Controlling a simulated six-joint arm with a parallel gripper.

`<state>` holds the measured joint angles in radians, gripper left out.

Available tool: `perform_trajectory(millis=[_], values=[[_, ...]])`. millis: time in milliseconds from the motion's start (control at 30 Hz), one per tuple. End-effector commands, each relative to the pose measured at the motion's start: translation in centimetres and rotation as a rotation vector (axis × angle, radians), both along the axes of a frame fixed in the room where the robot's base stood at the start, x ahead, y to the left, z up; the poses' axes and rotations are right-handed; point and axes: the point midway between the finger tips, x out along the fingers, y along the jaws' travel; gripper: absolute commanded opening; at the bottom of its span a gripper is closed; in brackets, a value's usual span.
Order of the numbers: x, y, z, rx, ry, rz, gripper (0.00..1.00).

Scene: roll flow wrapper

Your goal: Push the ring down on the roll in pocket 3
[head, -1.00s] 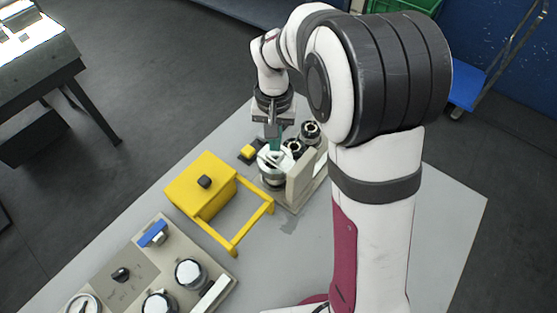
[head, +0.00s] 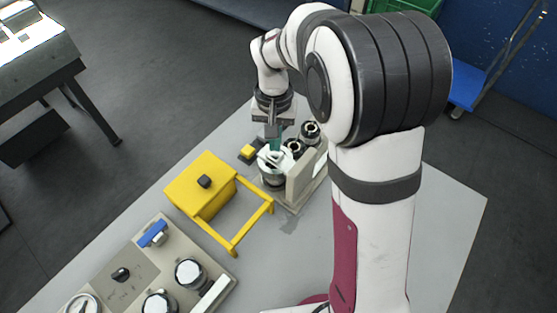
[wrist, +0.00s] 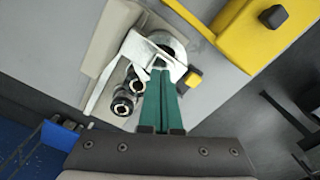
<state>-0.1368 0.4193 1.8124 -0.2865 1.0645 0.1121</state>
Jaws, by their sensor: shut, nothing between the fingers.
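My gripper (head: 272,148) is shut and empty, its green fingers pointing down in the wrist view (wrist: 160,68). The ring also shows in the wrist view (wrist: 176,68), around the fingertips. The fingers hide part of it, so how far down it sits is unclear. Two other dark-topped rolls (head: 293,147) (head: 310,129) stand behind in the row. No pocket numbers are readable.
A beige upright plate (head: 300,182) stands close beside the rolls. A small yellow block (head: 248,152) is left of the ring. A yellow box with a frame (head: 200,190) stands nearer left, and a control panel (head: 130,265) lies at the front left. The table's right side is clear.

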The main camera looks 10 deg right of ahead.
Motion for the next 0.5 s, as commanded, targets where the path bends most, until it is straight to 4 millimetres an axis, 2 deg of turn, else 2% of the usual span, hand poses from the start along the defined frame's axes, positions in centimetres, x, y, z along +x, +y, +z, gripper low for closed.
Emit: perform_trajectory(millis=[500], values=[[0.0,0.0,-1.4,0.0,0.001,-0.001,0.0]])
